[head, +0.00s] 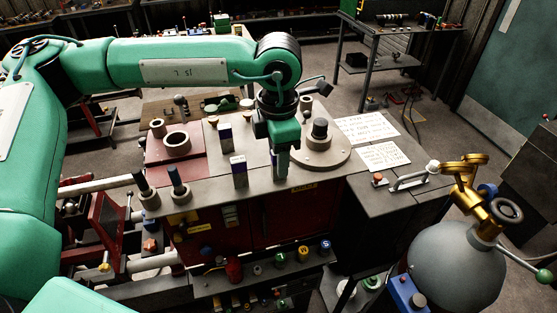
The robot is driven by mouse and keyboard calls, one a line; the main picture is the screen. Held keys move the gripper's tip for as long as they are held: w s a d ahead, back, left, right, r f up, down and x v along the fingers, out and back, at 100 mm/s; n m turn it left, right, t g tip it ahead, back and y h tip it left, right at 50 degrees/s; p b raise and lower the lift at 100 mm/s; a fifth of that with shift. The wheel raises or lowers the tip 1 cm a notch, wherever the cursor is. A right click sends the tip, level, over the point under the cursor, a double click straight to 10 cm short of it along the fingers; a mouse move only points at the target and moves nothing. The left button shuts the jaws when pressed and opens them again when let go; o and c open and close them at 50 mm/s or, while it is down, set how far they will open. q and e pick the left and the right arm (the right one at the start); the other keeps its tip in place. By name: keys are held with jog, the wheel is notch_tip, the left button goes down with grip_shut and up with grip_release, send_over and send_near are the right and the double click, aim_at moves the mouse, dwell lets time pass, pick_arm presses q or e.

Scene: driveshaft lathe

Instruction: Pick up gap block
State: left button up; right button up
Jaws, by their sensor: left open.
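Two small upright dark blocks with pale tops stand on the workbench (205,200); which one is the gap block I cannot tell for sure. The front block (239,173) is near the bench's front edge, and the rear block (226,138) stands behind it, slightly left. My left gripper (281,174) points down over the bench to the right of both blocks, apart from them. It is open, with nothing visible between its fingers, though they overlap in this view. My right gripper is not in view.
A round grey base with a dark knob (320,130) stands close to the right of my gripper. Ring parts (177,143) sit on a red plate at left. Dark-topped posts (180,188) stand front left. Paper sheets (367,127) and a metal handle (411,178) lie right.

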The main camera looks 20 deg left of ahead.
pick_arm(q)
jog(key=shift+w, duration=0.1)
grip_shut()
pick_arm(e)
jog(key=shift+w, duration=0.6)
pick_arm(q)
jog(key=shift+r, duration=0.1)
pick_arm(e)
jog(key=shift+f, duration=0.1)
